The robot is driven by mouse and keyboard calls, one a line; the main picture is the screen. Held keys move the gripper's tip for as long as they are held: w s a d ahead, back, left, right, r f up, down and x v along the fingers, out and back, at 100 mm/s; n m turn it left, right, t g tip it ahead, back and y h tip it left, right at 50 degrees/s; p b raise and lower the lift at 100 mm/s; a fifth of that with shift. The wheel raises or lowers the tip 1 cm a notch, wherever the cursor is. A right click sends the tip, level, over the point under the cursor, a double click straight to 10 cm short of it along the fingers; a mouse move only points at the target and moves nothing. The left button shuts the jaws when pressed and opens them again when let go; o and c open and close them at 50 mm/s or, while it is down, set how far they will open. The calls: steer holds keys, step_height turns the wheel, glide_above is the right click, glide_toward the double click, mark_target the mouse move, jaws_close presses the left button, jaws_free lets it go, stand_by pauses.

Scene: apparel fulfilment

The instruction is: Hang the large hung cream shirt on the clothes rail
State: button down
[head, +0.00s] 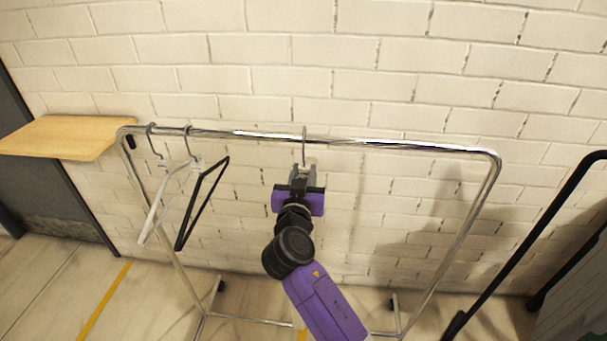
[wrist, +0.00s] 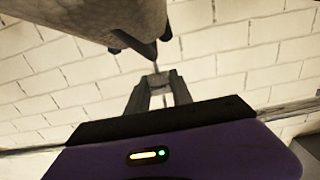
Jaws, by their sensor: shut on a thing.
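The clothes rail (head: 400,146) is a chrome frame in front of the wall. My gripper (head: 303,170) is just below its top bar, near the middle. A thin metal hook (head: 304,143) rises from the jaws to the bar; I cannot tell whether it rests over it. In the wrist view my gripper (wrist: 158,82) is shut on the hook's stem. Greyish-cream cloth, seemingly the cream shirt (wrist: 90,15), fills the upper left there, beside a dark hanger part (wrist: 140,45). I cannot make out the shirt in the head view.
A white hanger (head: 160,205) and a black hanger (head: 200,200) hang empty at the rail's left end. The bar right of my gripper is clear. A wooden shelf (head: 70,135) is at the left. A black-framed object (head: 530,245) stands at the right.

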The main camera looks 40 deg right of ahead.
steer(key=shift+f, duration=0.1)
steer(key=c, duration=1.1)
jaws_free()
steer(key=shift+o, duration=0.2)
steer(key=shift+f, duration=0.1)
steer(key=shift+s+a, duration=0.15)
steer(key=shift+a, duration=0.05)
steer(key=b+v, duration=0.2)
steer(key=v, duration=0.5)
steer(key=shift+s+a, duration=0.1)
